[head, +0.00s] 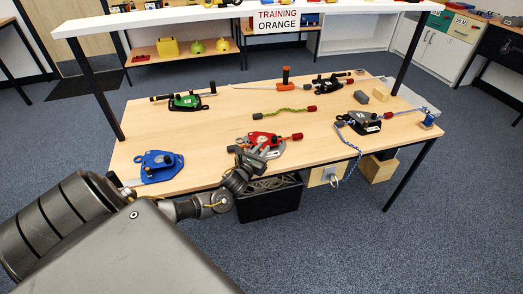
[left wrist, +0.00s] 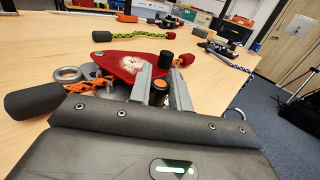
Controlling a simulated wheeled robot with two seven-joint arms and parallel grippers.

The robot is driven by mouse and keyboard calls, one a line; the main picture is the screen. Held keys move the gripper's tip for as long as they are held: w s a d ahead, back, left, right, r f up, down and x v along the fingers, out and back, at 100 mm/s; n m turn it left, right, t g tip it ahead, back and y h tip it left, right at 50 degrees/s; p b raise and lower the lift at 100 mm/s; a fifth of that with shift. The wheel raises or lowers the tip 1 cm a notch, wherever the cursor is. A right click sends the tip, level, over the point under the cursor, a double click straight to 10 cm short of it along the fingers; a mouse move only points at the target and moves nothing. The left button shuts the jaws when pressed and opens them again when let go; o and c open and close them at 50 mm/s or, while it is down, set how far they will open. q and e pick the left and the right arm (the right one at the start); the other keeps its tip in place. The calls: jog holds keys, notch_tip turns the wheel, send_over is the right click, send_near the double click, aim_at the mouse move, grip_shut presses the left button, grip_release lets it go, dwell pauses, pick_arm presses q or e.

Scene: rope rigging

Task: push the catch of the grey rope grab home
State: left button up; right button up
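A dark grey or black rope grab (head: 364,122) lies on the right part of the table with a blue rope running from it; I cannot make out its catch. It also shows small in the left wrist view (left wrist: 226,48). A red rope grab (head: 258,139) with an orange rope lies at the front middle; it shows large in the left wrist view (left wrist: 128,64). My left gripper (left wrist: 160,78) is at the red grab, its two fingers apart. A black knob with an orange face lies between or just beyond them; contact is unclear. My right gripper is out of view.
A blue grab (head: 160,165), a green grab (head: 187,102) and another black device (head: 330,84) lie on the table (head: 215,135). A green rope (head: 282,112) lies mid-table. A raised white shelf (head: 200,16) spans the back. A dark bin (head: 268,200) stands below.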

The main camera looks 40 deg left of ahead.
pick_arm(q)
grip_shut()
jog(key=shift+w+a+r, duration=0.1)
jog(key=shift+w+a, duration=0.45)
jog(key=shift+a, duration=0.25)
jog(key=shift+o, duration=1.6)
grip_release()
jog(key=o, duration=0.4)
jog(key=shift+a, duration=0.1)
jog(key=shift+s, duration=0.3)
jog(key=s, duration=0.3)
jog(key=s+d, duration=0.1)
jog(key=s, duration=0.4)
jog(key=shift+s+d, duration=0.35)
jog(key=shift+d, duration=0.05)
jog(key=shift+s+d, duration=0.1)
jog(key=shift+s, duration=0.55)
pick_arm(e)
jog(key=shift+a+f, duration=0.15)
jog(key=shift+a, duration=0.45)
